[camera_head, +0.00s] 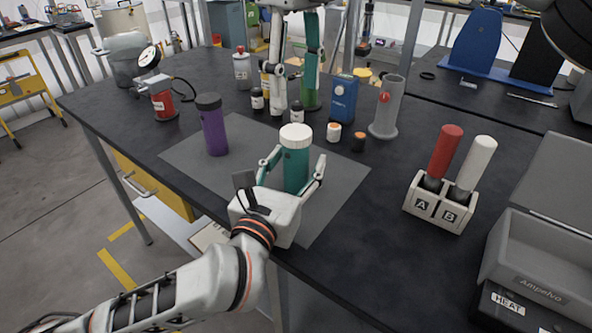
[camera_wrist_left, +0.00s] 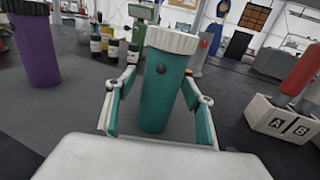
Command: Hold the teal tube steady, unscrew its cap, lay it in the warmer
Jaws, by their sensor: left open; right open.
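The teal tube (camera_head: 296,168) with its ribbed white cap (camera_head: 296,135) stands upright on the grey mat (camera_head: 340,180). The cap is on the tube. My left gripper (camera_head: 292,172) is open, with one finger on each side of the tube. In the left wrist view the tube (camera_wrist_left: 164,90) stands between the fingers, with gaps beside it. My right gripper (camera_head: 294,82) is open and empty, pointing down above the back of the bench, beyond the tube. The warmer (camera_head: 528,252) is a grey box marked HEAT at the right, with its lid (camera_head: 560,190) raised.
A purple tube (camera_head: 213,130) with a dark cap stands left on the mat. A white A/B rack (camera_head: 438,205) holds a red and a white tube between the mat and warmer. Small jars, a blue box (camera_head: 343,100) and a grey cylinder (camera_head: 386,110) stand behind the teal tube.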

